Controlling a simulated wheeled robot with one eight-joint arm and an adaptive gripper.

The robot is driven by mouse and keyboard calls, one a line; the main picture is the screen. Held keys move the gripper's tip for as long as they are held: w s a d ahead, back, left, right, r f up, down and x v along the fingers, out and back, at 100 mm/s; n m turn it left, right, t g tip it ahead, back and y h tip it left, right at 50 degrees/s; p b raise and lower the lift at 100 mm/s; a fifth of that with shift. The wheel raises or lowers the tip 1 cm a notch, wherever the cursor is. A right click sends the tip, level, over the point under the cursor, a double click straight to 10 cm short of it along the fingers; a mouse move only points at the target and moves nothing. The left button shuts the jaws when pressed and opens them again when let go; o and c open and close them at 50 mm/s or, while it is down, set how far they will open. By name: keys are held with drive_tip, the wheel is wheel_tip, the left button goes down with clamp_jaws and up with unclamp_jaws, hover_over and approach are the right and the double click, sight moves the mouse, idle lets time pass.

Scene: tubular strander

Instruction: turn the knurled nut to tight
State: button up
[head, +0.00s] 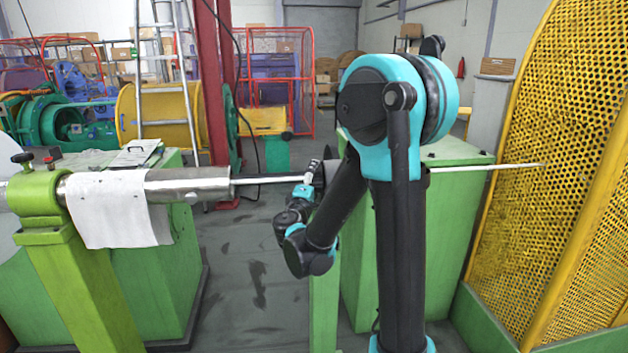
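My arm reaches down and across the middle of the head view, and its wrist bends up toward a thin pale rod (265,180). My gripper (318,172) is small and dark at the rod's right part, partly covered by my own arm. I cannot tell whether its fingers are open or shut, or whether they touch anything. The knurled nut cannot be made out clearly; it may be among the dark parts around my gripper or hidden behind my arm.
A steel shaft (195,185) with a white cloth (115,210) rests in a green stand (70,260) at left. Green cabinets (455,240) stand behind my arm. A yellow mesh guard (545,170) closes the right side. Grey floor (250,290) is clear left of centre.

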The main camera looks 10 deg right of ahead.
drive_tip(key=shift+o, duration=1.3)
